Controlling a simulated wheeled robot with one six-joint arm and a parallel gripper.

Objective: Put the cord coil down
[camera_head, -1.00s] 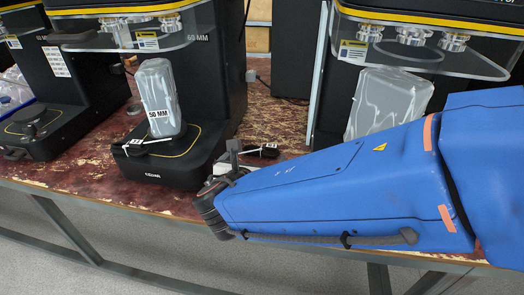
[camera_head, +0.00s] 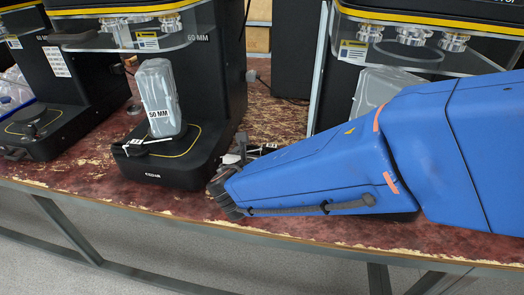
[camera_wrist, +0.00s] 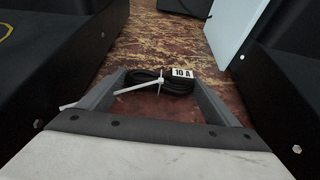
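The cord coil (camera_wrist: 178,87) is a small black bundle with a white tie and a white "10 A" label. In the wrist view it lies crosswise between the tips of my gripper's fingers (camera_wrist: 160,77), and both fingertips appear to meet its ends. In the head view the coil (camera_head: 266,149) shows just beyond my gripper (camera_head: 238,150), low over the worktable (camera_head: 285,120). My forearm hides part of it there. Whether its underside touches the tabletop is hard to tell.
A black machine (camera_head: 165,172) carrying a clear "50 MM" container (camera_head: 158,95) stands left of my gripper. Another clear container (camera_head: 378,90) stands behind my arm under the right machine. Dark machine sides flank the coil in the wrist view. Some tabletop beyond it is bare.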

